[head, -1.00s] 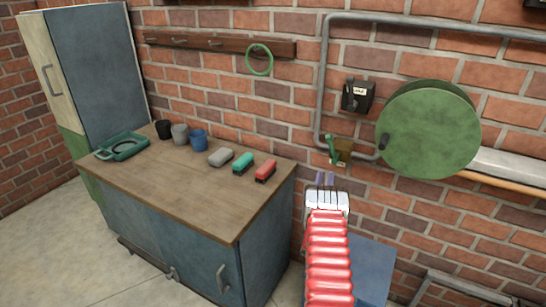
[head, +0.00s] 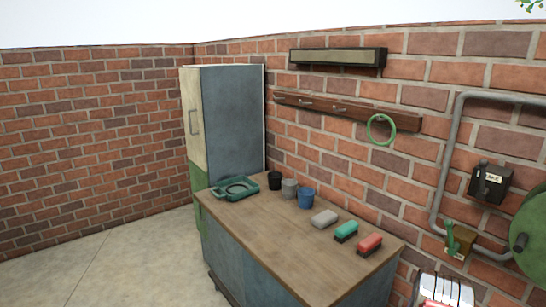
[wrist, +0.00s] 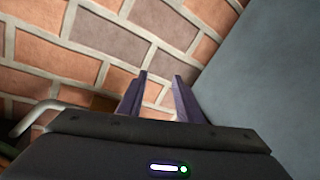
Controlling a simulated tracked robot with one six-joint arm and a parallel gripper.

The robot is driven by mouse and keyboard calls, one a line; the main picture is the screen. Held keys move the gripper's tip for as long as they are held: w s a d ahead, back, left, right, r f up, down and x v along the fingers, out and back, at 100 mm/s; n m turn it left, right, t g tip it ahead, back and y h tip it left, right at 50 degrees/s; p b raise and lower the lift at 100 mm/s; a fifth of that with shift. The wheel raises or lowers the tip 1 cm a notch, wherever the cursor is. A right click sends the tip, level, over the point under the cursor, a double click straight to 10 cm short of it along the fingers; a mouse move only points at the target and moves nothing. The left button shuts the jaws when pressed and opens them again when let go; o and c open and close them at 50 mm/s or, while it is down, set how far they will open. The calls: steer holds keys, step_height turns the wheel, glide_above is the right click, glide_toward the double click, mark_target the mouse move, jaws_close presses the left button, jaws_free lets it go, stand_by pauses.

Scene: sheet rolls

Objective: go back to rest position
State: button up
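My gripper (wrist: 160,76) shows in the wrist view with its two purple fingers apart and nothing between them. Brick wall and a grey-blue surface lie beyond the fingertips. The fingers are hard to make out there.
On the bench stand a green tray (head: 221,190), black, grey and blue cups (head: 306,198), and grey, green and red blocks (head: 369,244). A tall cabinet (head: 232,120) stands behind. A green ring (head: 370,130) hangs from a rail. A switch box (head: 490,184) and pipe are at right.

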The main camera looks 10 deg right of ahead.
steer(key=s+a+r+g+y, duration=0.1)
steer(key=a+r+g+y, duration=0.15)
steer(key=a, duration=0.55)
steer(key=s+a+r+g+y, duration=0.2)
steer(key=a+r+y, duration=0.15)
steer(key=a, duration=0.55)
steer(key=s+a+r+g+y, duration=0.15)
steer(key=a+y, duration=0.25)
steer(key=a, duration=0.4)
steer(key=s+a+r+n+y, duration=0.1)
steer(key=s+a+r+n, duration=0.2)
steer(key=s+a+r, duration=0.9)
steer(key=s+a+r+n+y, duration=0.2)
steer(key=s+a+r, duration=1)
steer(key=a+r, duration=0.5)
steer(key=shift+a+n, duration=0.4)
steer(key=shift+a, duration=0.35)
